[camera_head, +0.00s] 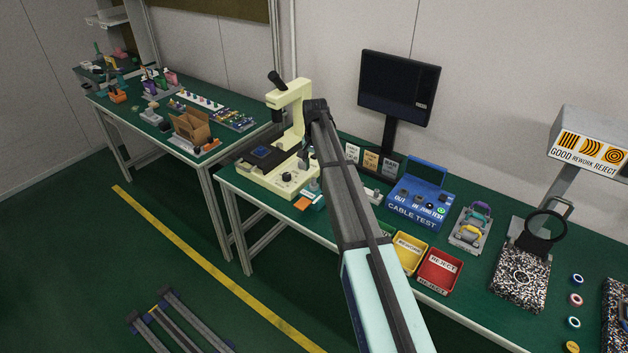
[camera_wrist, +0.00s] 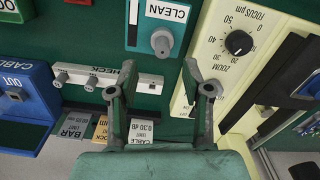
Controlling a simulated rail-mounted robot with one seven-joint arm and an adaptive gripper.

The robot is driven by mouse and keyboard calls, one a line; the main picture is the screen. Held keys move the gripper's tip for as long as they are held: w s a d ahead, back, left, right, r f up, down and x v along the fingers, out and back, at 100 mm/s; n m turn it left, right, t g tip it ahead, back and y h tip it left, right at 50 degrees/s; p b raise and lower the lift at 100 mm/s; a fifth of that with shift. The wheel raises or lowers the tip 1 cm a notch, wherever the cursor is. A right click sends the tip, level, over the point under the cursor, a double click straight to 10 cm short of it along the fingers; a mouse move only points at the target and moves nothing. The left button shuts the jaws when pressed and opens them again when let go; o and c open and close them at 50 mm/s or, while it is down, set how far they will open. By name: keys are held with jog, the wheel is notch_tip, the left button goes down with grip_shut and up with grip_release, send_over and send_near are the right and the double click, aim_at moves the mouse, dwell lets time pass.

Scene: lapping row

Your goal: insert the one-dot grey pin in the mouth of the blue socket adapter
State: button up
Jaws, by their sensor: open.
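My gripper (camera_wrist: 152,80) is open and empty in the wrist view, its two dark fingers apart above the bench. A grey cylinder (camera_wrist: 162,42) stands on the plate marked CLEAN, just beyond the fingers. Two small grey cylinders (camera_wrist: 78,80) sit on the white block marked CHECK (camera_wrist: 150,83), left of and partly under the fingers. No dot marks can be read, so I cannot tell which piece is the one-dot grey pin. I cannot clearly pick out the blue socket adapter or its mouth. In the head view my arm hides the gripper.
The cream microscope (camera_head: 293,105) stands beside the work area, with a dark blue square (camera_head: 262,155) on its stage. The blue CABLE TEST box (camera_head: 420,200), yellow tray (camera_head: 409,252) and red tray (camera_head: 439,270) are right of my arm. A dark monitor (camera_head: 399,85) stands behind.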

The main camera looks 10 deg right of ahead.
aim_at(314, 179)
jog(key=shift+w+a+f+p, duration=0.1)
jog(key=shift+f+p, duration=0.5)
jog(key=shift+f, duration=0.95)
jog(key=shift+a+f+p, duration=0.1)
jog(key=shift+f+p, duration=0.5)
jog(key=shift+f, duration=0.95)
grip_shut()
